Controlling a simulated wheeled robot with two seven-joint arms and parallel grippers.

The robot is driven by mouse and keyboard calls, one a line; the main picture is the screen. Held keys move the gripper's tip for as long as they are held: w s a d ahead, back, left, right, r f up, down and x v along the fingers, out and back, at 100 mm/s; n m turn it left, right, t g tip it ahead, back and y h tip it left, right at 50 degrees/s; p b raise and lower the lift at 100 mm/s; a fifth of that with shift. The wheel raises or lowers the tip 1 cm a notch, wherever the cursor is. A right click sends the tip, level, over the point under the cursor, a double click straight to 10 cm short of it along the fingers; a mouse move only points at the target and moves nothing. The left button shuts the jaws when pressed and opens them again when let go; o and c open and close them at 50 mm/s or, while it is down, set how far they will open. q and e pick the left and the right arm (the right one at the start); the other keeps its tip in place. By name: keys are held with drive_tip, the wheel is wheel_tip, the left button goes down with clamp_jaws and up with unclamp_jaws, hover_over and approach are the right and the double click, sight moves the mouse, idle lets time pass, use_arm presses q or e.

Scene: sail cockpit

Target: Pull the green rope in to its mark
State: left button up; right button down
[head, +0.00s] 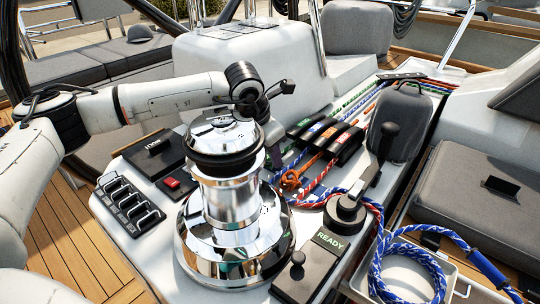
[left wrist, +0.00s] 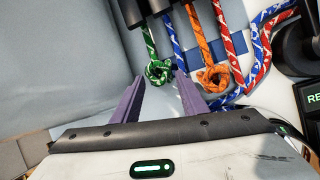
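The green rope (left wrist: 149,42) comes out of a dark rope clutch (left wrist: 137,12) in the left wrist view and ends in a green knot (left wrist: 158,72). My left gripper (left wrist: 160,82) has two purple fingers, spread apart. The knot lies just beyond and between the fingertips; I cannot tell whether they touch it. In the head view the left gripper (head: 273,160) is mostly hidden behind the chrome winch (head: 232,205), and so is the knot. More green rope (head: 362,95) shows behind the clutches. I cannot make out the green rope's mark. My right gripper is not in view.
An orange knotted rope (left wrist: 206,45), a blue rope (left wrist: 170,38) and a red rope (left wrist: 228,30) lie close to the green one. A black winch handle (head: 370,175), a READY panel (head: 322,247) and a switch panel (head: 128,205) stand around the winch.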

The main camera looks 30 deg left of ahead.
use_arm(q)
drive_tip(key=v, duration=0.7)
drive_tip(key=shift+s+r+p, duration=0.15)
drive_tip(key=shift+r+p, duration=0.15)
